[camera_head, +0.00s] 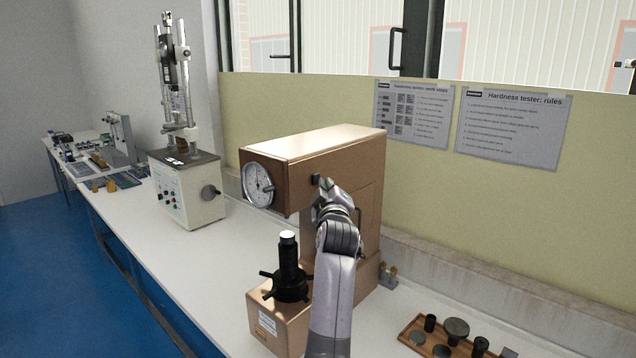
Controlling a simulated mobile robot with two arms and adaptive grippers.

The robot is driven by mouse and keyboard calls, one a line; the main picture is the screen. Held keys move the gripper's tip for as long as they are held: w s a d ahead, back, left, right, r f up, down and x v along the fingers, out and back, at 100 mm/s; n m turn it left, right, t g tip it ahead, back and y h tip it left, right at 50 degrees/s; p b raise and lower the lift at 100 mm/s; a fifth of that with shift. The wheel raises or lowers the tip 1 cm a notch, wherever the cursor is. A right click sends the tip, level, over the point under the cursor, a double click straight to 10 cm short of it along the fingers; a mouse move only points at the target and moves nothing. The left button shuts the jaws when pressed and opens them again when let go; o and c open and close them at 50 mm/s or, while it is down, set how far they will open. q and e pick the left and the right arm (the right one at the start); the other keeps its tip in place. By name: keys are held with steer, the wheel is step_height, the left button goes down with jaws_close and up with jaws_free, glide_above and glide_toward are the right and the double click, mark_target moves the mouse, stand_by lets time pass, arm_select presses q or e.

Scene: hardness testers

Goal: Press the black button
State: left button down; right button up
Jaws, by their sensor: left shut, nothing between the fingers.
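A copper-brown hardness tester (330,150) with a round dial (257,185) stands on the white bench in the middle of the head view. My wrist and forearm hide part of the tester's column and base. My right gripper is not in view.
A black spindle with handles (289,275) rises from the tester's base. A wooden tray (408,334) with several dark metal pieces lies at lower right. A taller cream machine (186,190) stands further left. Two printed sheets (512,125) hang on the yellow panel behind.

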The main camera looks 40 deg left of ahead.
arm_select(q)
steer(key=shift+d, duration=0.4)
steer(key=d+b, duration=0.1)
steer(key=d, duration=0.1)
steer(key=d+b, duration=0.1)
steer(key=d, duration=0.1)
steer(key=d+b, duration=0.1)
steer(key=d, duration=0.1)
steer(key=shift+s, duration=0.25)
